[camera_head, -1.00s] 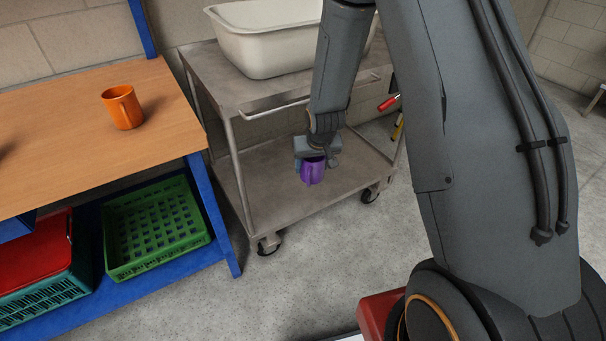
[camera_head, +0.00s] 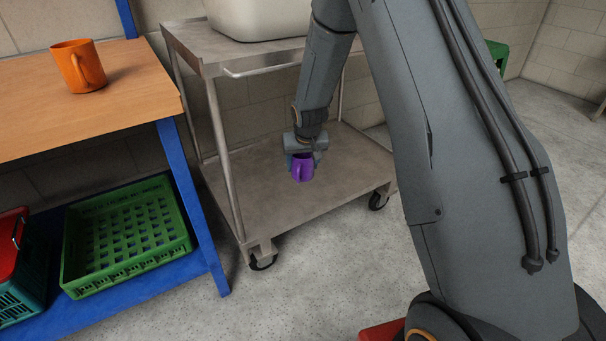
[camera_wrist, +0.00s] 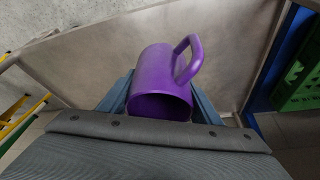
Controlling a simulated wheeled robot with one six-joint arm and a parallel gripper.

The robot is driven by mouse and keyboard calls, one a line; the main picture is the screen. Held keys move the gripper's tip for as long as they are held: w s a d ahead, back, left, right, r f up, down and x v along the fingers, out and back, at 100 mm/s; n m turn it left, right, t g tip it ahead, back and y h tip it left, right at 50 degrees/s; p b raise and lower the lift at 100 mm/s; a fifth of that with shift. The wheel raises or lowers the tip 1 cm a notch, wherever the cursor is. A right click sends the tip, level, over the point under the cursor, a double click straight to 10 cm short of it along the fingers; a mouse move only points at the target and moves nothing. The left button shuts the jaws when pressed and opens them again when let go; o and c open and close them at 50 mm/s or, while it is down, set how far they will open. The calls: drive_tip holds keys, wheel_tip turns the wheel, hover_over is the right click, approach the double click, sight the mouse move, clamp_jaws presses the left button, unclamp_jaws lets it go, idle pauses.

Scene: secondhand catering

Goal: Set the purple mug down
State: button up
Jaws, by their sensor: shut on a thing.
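The purple mug (camera_head: 302,168) is at the lower shelf (camera_head: 262,205) of a grey metal trolley, near the middle of that shelf. My gripper (camera_head: 303,156) comes down from above and is shut on the mug. In the wrist view the mug (camera_wrist: 162,80) sits between the two blue-grey fingers (camera_wrist: 163,105), with its handle to the upper right and its open rim toward the camera. Whether the mug's base touches the shelf or hangs just above it I cannot tell.
A workbench (camera_head: 130,100) with an orange mug (camera_head: 78,68) stands to the left, with a green crate (camera_head: 125,235) beneath. The lower shelf around the mug is clear.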

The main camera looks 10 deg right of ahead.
drive_tip(key=b+x, duration=0.3)
drive_tip(key=x, duration=0.2)
drive_tip(key=s+b+x, duration=0.1)
drive_tip(key=b+x, duration=0.2)
drive_tip(key=x, duration=0.2)
drive_tip(key=b+x, duration=0.3)
drive_tip(key=x, duration=0.2)
drive_tip(key=shift+s+f, duration=0.15)
drive_tip(key=shift+f, duration=0.1)
drive_tip(key=shift+f+b, duration=0.2)
drive_tip(key=shift+b, duration=0.1)
drive_tip(key=o, duration=1.2)
drive_tip(key=shift+o, duration=0.2)
